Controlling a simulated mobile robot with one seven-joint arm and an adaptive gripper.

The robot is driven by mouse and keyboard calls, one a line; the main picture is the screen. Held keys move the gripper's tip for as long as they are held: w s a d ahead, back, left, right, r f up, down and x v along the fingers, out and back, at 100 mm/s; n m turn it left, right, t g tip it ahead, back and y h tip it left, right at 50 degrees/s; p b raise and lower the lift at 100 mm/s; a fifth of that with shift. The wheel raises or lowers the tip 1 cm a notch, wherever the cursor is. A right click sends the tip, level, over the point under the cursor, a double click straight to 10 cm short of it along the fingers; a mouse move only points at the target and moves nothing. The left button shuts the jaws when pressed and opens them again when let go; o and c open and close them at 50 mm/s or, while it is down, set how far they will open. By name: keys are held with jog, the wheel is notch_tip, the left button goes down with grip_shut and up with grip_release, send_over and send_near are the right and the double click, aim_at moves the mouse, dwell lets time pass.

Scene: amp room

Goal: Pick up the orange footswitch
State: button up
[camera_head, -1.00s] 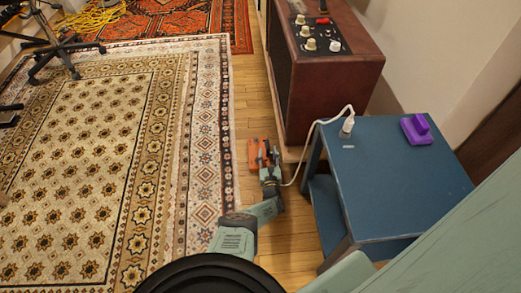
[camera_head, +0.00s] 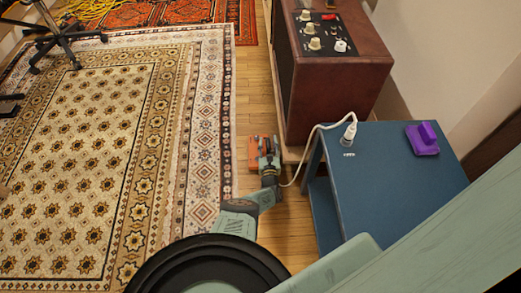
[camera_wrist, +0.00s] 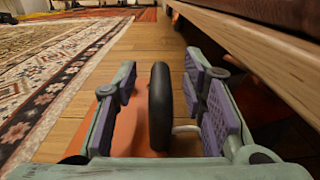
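The orange footswitch (camera_head: 254,155) lies on the wooden floor between the rug and the amp. In the wrist view its orange body (camera_wrist: 135,128) shows low between my fingers, with an upright black disc-like part (camera_wrist: 160,105) in front of it. My gripper (camera_head: 268,158) is down at the footswitch and covers its right side in the head view. In the wrist view my gripper (camera_wrist: 162,75) is open, its purple-padded fingers on either side of the black part. Gaps show on both sides. Whether the fingers touch the orange body cannot be told.
The brown amp (camera_head: 345,85) stands just beyond and right of my gripper. A blue side table (camera_head: 390,185) holds a white plug (camera_head: 350,130) with a cable and a purple object (camera_head: 422,139). The patterned rug (camera_head: 90,170) lies flat on the left.

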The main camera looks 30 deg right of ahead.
grip_shut()
jog(key=shift+r, duration=0.1)
dwell(0.8)
